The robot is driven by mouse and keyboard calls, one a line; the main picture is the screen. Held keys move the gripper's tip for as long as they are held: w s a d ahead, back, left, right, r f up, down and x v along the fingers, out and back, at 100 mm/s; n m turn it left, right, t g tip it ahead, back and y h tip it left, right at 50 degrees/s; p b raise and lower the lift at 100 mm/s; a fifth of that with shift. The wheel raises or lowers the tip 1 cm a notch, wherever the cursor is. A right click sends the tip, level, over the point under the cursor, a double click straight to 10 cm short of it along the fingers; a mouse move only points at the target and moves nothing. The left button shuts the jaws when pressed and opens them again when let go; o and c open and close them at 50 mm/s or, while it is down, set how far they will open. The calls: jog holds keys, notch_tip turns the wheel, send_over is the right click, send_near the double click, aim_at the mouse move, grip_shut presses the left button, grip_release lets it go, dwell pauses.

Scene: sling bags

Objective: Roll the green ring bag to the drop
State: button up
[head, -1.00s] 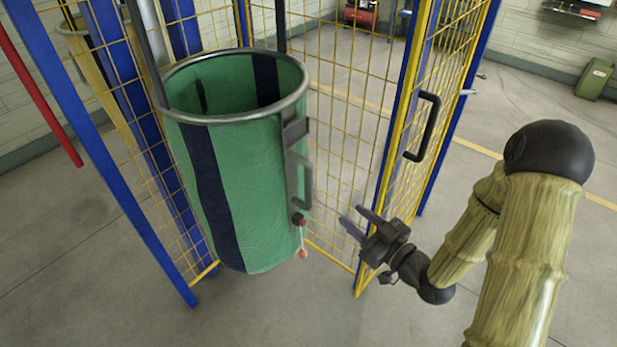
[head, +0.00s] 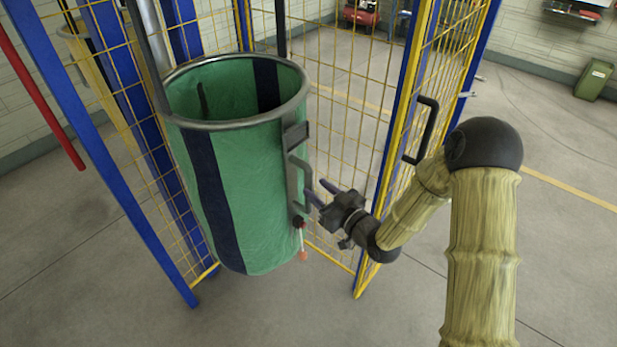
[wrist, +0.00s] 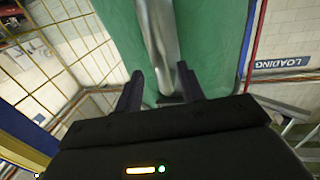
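The green ring bag (head: 245,175) with dark blue stripes hangs upright, its open top held by a metal ring (head: 235,121). A grey handle (head: 300,184) is on its right side. A small red knob and a cord with an orange end (head: 303,255) hang below the handle. My gripper (head: 318,194) is just right of the handle, fingers pointing at it. In the wrist view, the two fingers (wrist: 158,88) are apart, with the metal handle (wrist: 160,40) ahead between them and the green bag (wrist: 115,20) behind. Whether they touch the handle is unclear.
A blue-framed yellow mesh cage (head: 345,120) surrounds the bag at the back and sides. A mesh door with a black handle (head: 426,130) stands close to my arm at right. A red pole (head: 40,85) is at far left. The floor in front is clear.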

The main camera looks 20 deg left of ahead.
aim_at(311, 184)
jog(key=shift+p+x, duration=0.5)
jog(key=shift+x, duration=1.9)
jog(key=shift+s, duration=0.1)
grip_shut()
